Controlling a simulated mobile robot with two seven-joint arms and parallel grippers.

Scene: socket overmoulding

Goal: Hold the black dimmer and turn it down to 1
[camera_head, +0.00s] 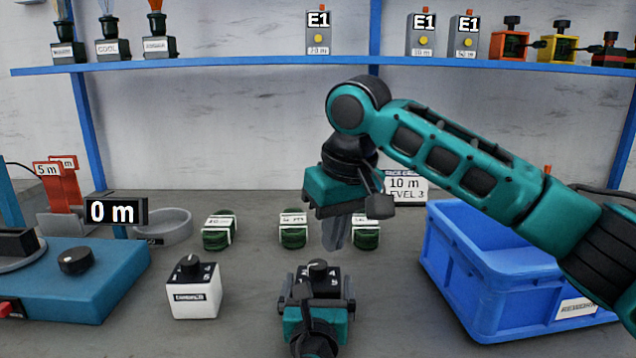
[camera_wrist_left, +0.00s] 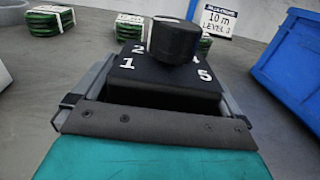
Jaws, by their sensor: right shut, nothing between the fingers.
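The black dimmer (camera_head: 317,272) stands on the table at the bottom middle of the head view, with a round black knob on top. In the left wrist view the dimmer (camera_wrist_left: 165,85) shows the white figures 1, 2, 4 and 5 around the knob (camera_wrist_left: 175,40); where the knob points is not clear. My left gripper (camera_head: 316,295) is low at the table, its fingers on both sides of the dimmer and closed against it. My right gripper (camera_head: 335,235) is shut and empty, pointing down above and behind the dimmer, apart from the knob.
A white dimmer (camera_head: 195,290) stands to the left, and a blue machine (camera_head: 85,285) with an "0 m" display lies further left. Green cable coils (camera_head: 220,230) sit behind. A blue crate (camera_head: 500,285) is at the right, under my right arm. A sign (camera_head: 405,186) reads 10 m.

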